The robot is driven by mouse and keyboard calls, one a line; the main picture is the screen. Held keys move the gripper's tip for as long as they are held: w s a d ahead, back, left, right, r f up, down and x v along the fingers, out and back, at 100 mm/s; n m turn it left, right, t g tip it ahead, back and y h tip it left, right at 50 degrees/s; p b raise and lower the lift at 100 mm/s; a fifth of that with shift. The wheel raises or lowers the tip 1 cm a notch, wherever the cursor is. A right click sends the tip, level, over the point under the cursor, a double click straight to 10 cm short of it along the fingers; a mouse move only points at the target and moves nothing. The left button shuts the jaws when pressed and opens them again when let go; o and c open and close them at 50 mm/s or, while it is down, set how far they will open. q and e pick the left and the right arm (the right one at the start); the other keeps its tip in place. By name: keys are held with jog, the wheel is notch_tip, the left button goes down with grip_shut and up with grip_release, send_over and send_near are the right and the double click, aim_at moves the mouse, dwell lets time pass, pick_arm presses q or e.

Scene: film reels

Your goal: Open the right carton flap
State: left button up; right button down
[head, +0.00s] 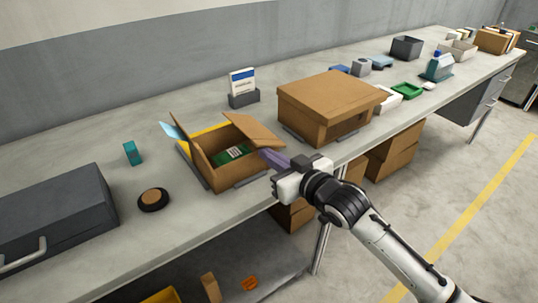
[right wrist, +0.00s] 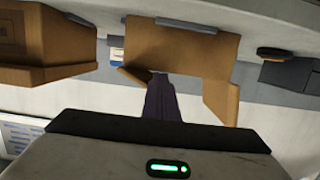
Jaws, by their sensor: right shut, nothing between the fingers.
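The open brown carton (head: 217,172) stands on the bench with a green item bearing a white label (head: 236,153) inside. Its right flap (head: 253,130) is raised and leans outward to the right over the carton's edge. Its left flap (head: 181,137) also stands up. My right gripper (head: 270,158) is shut and empty, its dark purple fingers close to the outer edge of the right flap. The right wrist view shows the fingers (right wrist: 160,98) in front of brown cardboard (right wrist: 180,48); whether they touch it I cannot tell. My left gripper is not in view.
A larger closed carton (head: 325,98) stands just right of the open one. A dark case (head: 55,218), a black round item (head: 153,199) and a teal block (head: 132,152) are to the left. A white-and-blue box (head: 242,83) stands behind.

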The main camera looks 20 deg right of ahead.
jog(key=shift+w+d+r+p, duration=0.15)
jog(key=shift+d+r+p, duration=0.3)
jog(key=shift+r+p, duration=0.45)
jog(key=shift+d+f, duration=0.1)
jog(key=shift+w+d+r+p, duration=0.25)
jog(key=shift+d+r+p, duration=0.25)
jog(key=shift+d+r, duration=0.1)
jog(key=shift+w+d+r, duration=0.15)
jog(key=shift+d, duration=0.3)
jog(key=shift+w+d+r, duration=0.15)
jog(key=shift+d, duration=0.25)
